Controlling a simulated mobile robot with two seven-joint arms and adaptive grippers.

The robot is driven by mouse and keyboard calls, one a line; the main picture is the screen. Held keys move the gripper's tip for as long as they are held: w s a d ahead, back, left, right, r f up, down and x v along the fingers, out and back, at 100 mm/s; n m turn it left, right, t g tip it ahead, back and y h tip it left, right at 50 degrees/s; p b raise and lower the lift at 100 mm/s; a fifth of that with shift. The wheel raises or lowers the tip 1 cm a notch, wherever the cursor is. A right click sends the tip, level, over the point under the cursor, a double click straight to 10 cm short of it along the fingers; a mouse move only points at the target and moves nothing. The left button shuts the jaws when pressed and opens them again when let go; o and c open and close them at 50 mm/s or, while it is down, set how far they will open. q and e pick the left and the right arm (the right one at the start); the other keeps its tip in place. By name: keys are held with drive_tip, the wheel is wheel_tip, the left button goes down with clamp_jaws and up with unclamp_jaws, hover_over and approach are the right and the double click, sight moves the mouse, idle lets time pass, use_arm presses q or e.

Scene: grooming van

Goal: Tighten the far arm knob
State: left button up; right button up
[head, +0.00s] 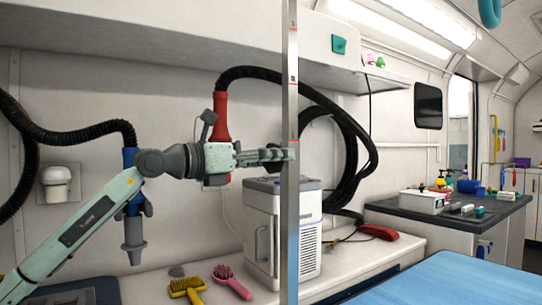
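A tall metal post (290,215) stands upright in the middle of the head view, with small red marks on its upper part. I cannot make out a separate arm knob on it. My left arm comes in from the lower left. Its gripper (278,155) points right, with the fingertips overlapping the post at about mid-height. I cannot tell whether the fingers touch the post, hold something or hide a knob, nor how far apart they are. My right gripper is not in view.
Behind my gripper hang a red-handled dryer hose (221,115) and a blue nozzle tool (132,205). A white-and-grey machine (310,235) stands on the counter behind the post. Yellow (186,288) and pink (232,282) brushes lie left of it. A blue table top (440,280) fills the lower right.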

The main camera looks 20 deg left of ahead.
use_arm(q)
drive_tip(key=shift+c, duration=0.3)
drive_tip(key=c, duration=1.1)
